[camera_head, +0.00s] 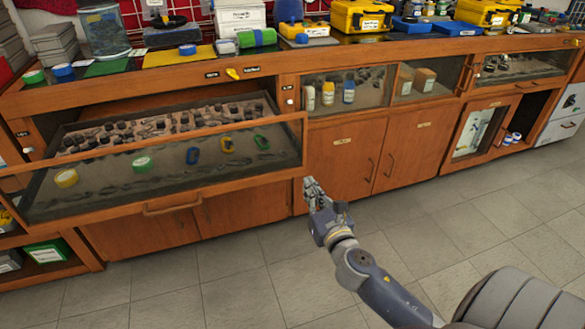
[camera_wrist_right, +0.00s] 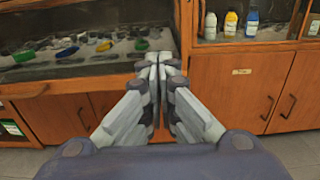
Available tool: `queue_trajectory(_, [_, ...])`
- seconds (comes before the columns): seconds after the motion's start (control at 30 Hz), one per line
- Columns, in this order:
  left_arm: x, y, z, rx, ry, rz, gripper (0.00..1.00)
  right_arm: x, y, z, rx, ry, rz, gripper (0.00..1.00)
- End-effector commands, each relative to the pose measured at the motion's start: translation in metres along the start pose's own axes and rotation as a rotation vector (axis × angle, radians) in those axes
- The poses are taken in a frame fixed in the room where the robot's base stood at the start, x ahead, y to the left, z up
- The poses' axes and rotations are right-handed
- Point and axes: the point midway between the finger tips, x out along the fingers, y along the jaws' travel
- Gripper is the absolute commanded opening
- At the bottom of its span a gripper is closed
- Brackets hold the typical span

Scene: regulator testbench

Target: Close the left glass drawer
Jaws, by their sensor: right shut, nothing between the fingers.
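The left glass drawer (camera_head: 225,183) is pulled out from the wooden bench in the head view. It has a wooden frame, a glass front and a wooden handle (camera_head: 172,206) low on that front. Inside are dark parts and several coloured rolls. My right gripper (camera_head: 309,183) is shut and empty, just right of the drawer's front right corner. I cannot tell if it touches the drawer. In the right wrist view the drawer (camera_wrist_right: 60,88) shows at the left, behind the shut fingertips (camera_wrist_right: 158,58). My left gripper is out of view.
Wooden cupboard doors (camera_head: 342,158) stand behind my right gripper, with a glass case of bottles (camera_head: 348,90) above them. The bench top holds yellow cases (camera_head: 362,16), mats and tools. The tiled floor (camera_head: 240,285) in front is clear.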

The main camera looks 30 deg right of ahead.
Motion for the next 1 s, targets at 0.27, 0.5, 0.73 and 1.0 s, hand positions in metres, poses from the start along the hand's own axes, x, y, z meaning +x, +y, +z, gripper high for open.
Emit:
queue_trajectory(0.27, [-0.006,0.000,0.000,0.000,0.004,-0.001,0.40,0.025,0.000,0.004,-0.010,-0.009,-0.001,0.00])
queue_trajectory(0.5, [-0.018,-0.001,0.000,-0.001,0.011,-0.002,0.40,0.067,0.000,0.003,-0.008,-0.008,0.000,0.00])
queue_trajectory(0.73, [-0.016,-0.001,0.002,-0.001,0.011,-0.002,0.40,0.105,0.000,0.003,-0.007,-0.007,-0.001,0.00])
queue_trajectory(1.0, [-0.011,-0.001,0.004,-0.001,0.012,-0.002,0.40,0.134,0.000,0.002,-0.006,-0.005,0.000,0.00])
